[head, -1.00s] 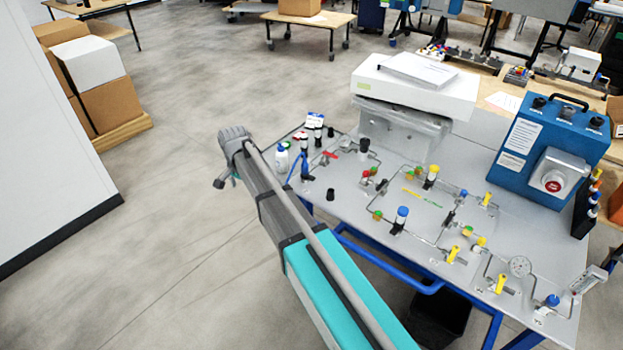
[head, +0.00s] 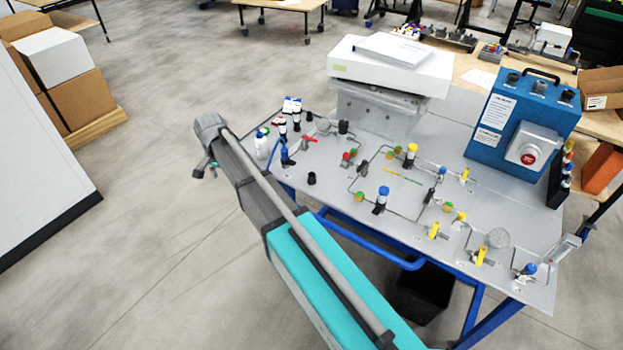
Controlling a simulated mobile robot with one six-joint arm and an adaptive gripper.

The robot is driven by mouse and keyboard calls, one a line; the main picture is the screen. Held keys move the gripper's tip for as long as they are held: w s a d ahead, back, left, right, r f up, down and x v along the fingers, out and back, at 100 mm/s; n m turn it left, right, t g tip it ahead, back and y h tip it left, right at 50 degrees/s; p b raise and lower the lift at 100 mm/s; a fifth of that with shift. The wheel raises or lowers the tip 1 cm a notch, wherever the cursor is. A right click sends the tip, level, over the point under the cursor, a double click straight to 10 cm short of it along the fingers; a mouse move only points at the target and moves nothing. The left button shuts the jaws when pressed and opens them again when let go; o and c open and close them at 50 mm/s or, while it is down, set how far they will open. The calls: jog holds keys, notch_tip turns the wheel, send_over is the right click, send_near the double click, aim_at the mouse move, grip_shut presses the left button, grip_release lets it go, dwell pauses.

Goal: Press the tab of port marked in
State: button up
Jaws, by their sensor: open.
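The grey bench panel (head: 400,215) carries tubing, valves and several coloured fittings. Yellow handles (head: 434,231), a blue-topped fitting (head: 382,197) and a yellow-topped fitting (head: 411,153) stand on it. Dark fittings and small white labels (head: 292,104) are at its far left corner. The port marked in and its tab cannot be made out at this size. My arm reaches up from the bottom, left of the panel. The small dark part at its far end is my gripper (head: 203,170), mostly hidden by the arm, apart from the panel and holding nothing visible.
A blue box (head: 522,130) with a red button stands on the panel's right side. A white instrument (head: 390,73) sits at the back. Cardboard boxes (head: 65,80) and a white wall are at left. Open floor (head: 170,90) lies between them and the bench.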

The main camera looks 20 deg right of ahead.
grip_shut()
dwell(1.3)
